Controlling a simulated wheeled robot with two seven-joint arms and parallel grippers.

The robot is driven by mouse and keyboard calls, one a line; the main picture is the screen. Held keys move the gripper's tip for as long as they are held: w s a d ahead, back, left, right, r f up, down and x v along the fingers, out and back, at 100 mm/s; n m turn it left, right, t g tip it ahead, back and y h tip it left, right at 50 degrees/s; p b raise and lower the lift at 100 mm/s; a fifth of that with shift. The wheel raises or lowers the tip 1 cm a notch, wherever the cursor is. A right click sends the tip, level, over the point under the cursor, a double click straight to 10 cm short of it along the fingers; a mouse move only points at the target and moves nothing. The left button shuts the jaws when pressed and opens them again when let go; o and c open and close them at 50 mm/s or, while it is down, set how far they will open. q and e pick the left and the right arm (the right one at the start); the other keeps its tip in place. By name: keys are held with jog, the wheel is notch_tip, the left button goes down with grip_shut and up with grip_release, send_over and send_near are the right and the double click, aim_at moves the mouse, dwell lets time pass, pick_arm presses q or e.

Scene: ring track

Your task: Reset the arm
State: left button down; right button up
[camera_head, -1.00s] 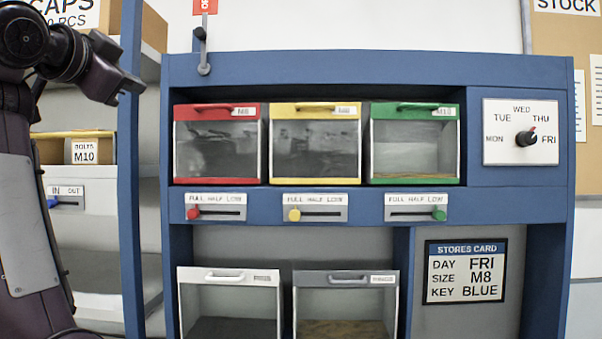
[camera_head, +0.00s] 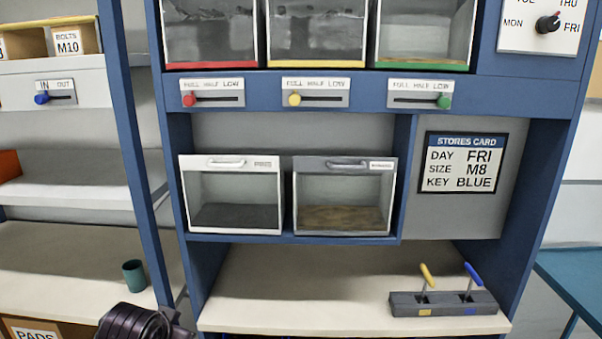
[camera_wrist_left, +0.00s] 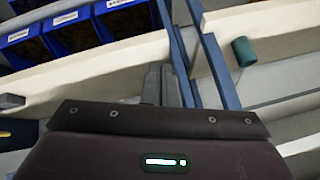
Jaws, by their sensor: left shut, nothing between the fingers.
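My left gripper (camera_wrist_left: 165,86) shows in the left wrist view past the dark wrist housing. Its grey fingers are together with nothing between them, in front of a pale shelf edge and blue posts. In the head view only a dark part of my left arm shows at the bottom left, and the fingertips are not clear there. My right gripper is in no view.
The blue cabinet (camera_head: 350,95) holds bins, sliders and a stores card (camera_head: 464,162). A switch block (camera_head: 442,301) with yellow and blue levers stands on its lower shelf. A teal cup (camera_head: 134,276) stands on the left shelf, near my arm. The cabinet's lower shelf is mostly clear.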

pick_arm(q)
jog(key=s+d+f+g, duration=0.1)
jog(key=s+d+f, duration=0.1)
jog(key=s+f, duration=0.35)
jog(key=s+d+f+n+g+h, duration=0.1)
jog(key=s+d+f+g, duration=0.15)
jog(key=s, duration=0.65)
jog(key=s+d+f+g, duration=0.1)
jog(key=s+f, duration=0.3)
jog(key=s, duration=0.4)
notch_tip(320, 180, down, 31)
jog(key=s+g+b, duration=0.1)
jog(key=s+a+f, duration=0.2)
jog(key=s+f, duration=0.7)
jog(key=s, duration=0.1)
jog(key=s+a+f+g, duration=0.1)
jog(key=s+f, duration=0.8)
jog(key=shift+s+a+f+b, duration=0.35)
jog(key=shift+f+b, duration=0.05)
